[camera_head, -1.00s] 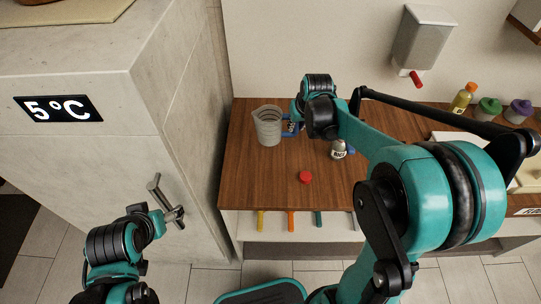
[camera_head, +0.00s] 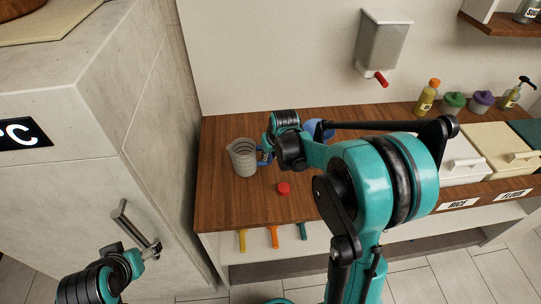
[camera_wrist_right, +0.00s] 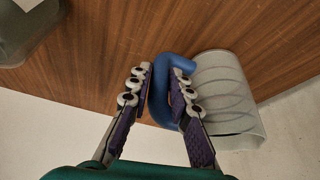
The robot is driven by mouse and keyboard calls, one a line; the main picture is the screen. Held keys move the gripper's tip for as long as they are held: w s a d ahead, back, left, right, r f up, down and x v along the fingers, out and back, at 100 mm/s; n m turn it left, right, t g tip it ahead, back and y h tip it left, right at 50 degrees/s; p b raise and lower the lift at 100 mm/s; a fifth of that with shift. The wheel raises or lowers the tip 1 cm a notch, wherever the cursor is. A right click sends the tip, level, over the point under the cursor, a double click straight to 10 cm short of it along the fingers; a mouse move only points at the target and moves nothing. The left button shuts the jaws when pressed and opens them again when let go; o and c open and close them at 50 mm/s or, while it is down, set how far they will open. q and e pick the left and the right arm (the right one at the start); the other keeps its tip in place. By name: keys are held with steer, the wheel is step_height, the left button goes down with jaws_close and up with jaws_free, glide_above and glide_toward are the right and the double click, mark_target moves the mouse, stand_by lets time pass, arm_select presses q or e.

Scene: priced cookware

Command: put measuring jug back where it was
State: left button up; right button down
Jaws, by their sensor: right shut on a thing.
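The measuring jug (camera_head: 243,160) is a clear grey ringed beaker with a blue handle, over the left part of the wooden counter. It is upright in the head view; I cannot tell if its base touches the wood. My right gripper (camera_head: 266,156) is at its right side, shut on the blue handle. In the right wrist view, the two fingers (camera_wrist_right: 158,98) sit either side of the blue handle (camera_wrist_right: 176,66), with the jug body (camera_wrist_right: 226,95) to the right. My left gripper (camera_head: 148,250) is near the tall cabinet's handle; its fingers are unclear.
A red lid (camera_head: 283,188) lies on the wooden counter (camera_head: 222,205) in front of the jug. The tall grey cabinet (camera_head: 75,160) with its bar handle (camera_head: 133,228) stands left. A wall dispenser (camera_head: 383,42) hangs behind. The counter's front left is clear.

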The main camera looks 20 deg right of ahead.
steer(key=c, duration=1.8)
jaws_free()
steer(key=shift+f, duration=0.2)
steer(key=o, duration=0.4)
steer(key=shift+r, duration=0.1)
